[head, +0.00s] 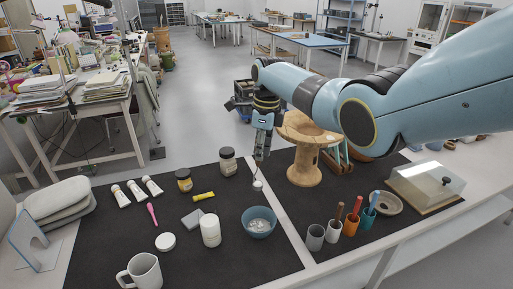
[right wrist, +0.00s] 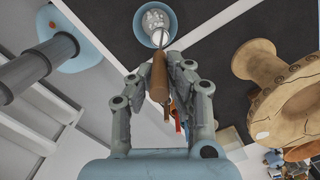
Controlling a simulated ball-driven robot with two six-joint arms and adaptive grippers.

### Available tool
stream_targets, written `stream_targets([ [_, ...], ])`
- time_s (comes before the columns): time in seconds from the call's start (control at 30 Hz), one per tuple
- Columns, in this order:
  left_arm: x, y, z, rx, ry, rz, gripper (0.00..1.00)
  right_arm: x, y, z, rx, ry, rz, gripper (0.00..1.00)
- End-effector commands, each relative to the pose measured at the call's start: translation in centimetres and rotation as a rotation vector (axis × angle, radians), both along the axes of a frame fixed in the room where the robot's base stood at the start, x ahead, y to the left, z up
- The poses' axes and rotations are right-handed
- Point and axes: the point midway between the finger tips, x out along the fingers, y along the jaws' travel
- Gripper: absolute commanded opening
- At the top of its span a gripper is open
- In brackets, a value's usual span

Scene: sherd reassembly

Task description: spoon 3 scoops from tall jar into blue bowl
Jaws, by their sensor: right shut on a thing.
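My right gripper (head: 260,153) is shut on the spoon and hangs above the dark mat, behind the blue bowl. In the right wrist view the gripper (right wrist: 172,62) holds the brown spoon handle (right wrist: 158,82). The spoon's head (head: 258,185) shows a white heap. The blue bowl (head: 259,233) holds some white powder; it also shows in the right wrist view (right wrist: 138,24), partly behind the spoon. A tall white jar (head: 210,232) stands left of the bowl, seemingly open. My left gripper is not in view.
Lidded jars (head: 228,163) stand behind. A wooden stand (head: 304,172) and cups with tools (head: 333,231) are to the right.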

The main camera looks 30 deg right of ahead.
Motion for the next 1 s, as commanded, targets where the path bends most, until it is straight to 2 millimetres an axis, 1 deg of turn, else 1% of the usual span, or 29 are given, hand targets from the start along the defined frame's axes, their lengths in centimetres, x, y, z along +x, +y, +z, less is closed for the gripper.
stream_targets([
  [0.03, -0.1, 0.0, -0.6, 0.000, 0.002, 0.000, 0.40, 0.0, 0.0, -0.8, 0.000, 0.000, 0.000, 0.00],
  [0.2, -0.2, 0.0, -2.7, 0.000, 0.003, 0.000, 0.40, 0.0, 0.0, -2.8, -0.001, -0.001, 0.000, 0.00],
  [0.87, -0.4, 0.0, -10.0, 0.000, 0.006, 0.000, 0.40, 0.0, 0.0, -9.4, -0.001, -0.001, 0.000, 0.00],
  [0.9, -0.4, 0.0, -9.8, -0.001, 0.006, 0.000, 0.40, -0.2, 0.1, -9.5, -0.002, -0.004, 0.000, 0.00],
  [0.93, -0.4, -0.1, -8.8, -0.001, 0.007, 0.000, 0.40, -0.5, 0.1, -9.2, -0.007, -0.020, 0.000, 0.00],
  [1.0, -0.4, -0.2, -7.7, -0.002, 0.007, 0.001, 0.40, -0.8, 0.2, -9.2, -0.016, -0.058, 0.000, 0.00],
])
